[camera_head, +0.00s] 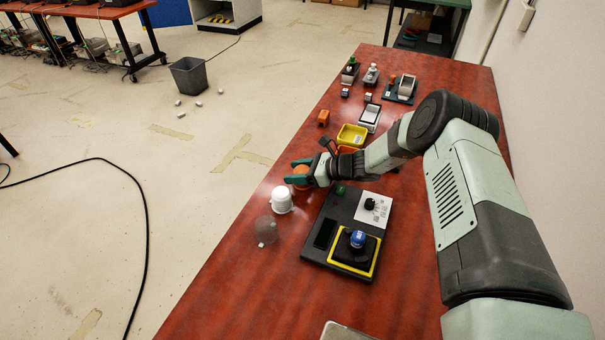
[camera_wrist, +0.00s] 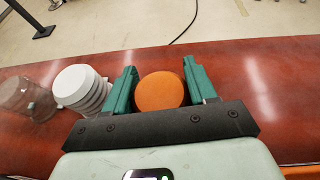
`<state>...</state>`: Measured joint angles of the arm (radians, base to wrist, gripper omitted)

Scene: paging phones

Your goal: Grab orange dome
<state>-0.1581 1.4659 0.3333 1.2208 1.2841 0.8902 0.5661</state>
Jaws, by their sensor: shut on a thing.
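The orange dome (camera_wrist: 159,92) is between the two green fingers of my gripper (camera_wrist: 162,84) in the wrist view. In the head view the dome (camera_head: 300,174) shows between the fingers of my gripper (camera_head: 301,173), partly covered by them. My gripper is shut on the dome, near the table's left edge. I cannot tell whether the dome still touches the table.
A white dome or cup stack (camera_head: 281,201) and a clear dome (camera_head: 267,230) stand close by along the left edge of the red table (camera_head: 230,290). A black panel with a blue knob (camera_head: 357,239) lies nearby. A yellow bin (camera_head: 352,135) and several small devices are farther back.

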